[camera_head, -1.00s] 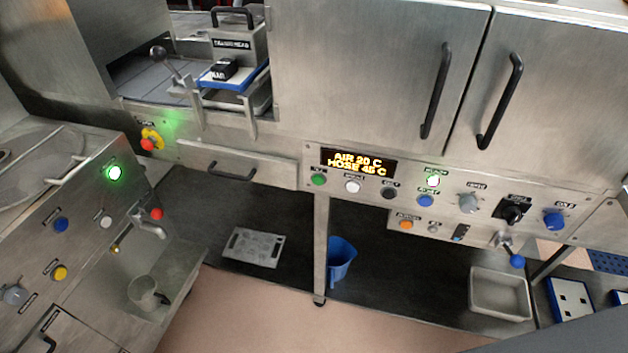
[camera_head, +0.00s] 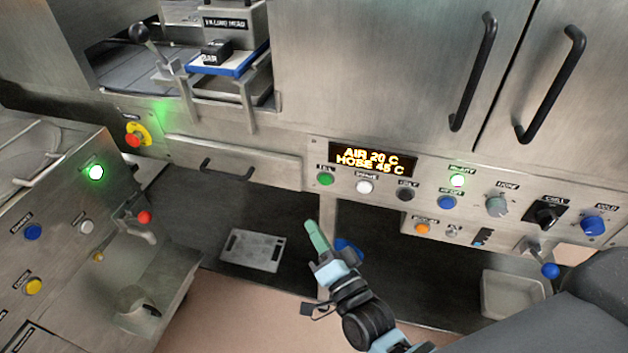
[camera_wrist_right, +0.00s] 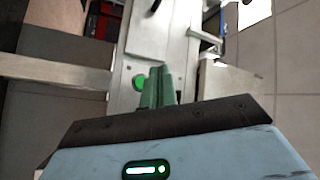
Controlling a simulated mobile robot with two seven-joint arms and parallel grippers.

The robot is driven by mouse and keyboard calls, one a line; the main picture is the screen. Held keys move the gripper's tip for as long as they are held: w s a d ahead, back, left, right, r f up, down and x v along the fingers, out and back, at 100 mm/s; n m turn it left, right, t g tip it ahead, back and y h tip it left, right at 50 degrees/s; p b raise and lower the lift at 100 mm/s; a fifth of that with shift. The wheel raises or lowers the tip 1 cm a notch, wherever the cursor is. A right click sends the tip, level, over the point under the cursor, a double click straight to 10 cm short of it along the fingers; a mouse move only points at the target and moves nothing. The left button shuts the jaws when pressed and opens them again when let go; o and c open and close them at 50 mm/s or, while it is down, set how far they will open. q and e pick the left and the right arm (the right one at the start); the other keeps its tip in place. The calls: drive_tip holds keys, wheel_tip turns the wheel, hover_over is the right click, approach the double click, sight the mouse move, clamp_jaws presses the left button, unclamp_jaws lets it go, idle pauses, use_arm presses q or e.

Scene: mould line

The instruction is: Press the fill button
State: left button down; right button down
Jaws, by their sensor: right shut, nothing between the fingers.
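The green button (camera_head: 325,179) sits at the left end of the long control panel, below the display. A small label above it seems to read FILL. My right gripper (camera_head: 312,230) is shut and empty, its green fingers pointing up from below the panel. In the head view its tips are below the green button and apart from it. In the right wrist view the shut fingers (camera_wrist_right: 160,86) show beside a round green spot (camera_wrist_right: 139,82), which looks like the same button. My left gripper is not in view.
A white button (camera_head: 364,187) and a black one (camera_head: 405,194) are close to the right of the green button. A drawer handle (camera_head: 227,170) juts out to the left. A support leg (camera_head: 328,218) stands below the panel. An emergency stop (camera_head: 133,139) is further left.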

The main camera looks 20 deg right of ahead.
sight(325, 180)
drive_tip(key=shift+w+a+r, duration=0.15)
drive_tip(key=shift+w+r, duration=0.15)
drive_tip(key=shift+r, duration=0.1)
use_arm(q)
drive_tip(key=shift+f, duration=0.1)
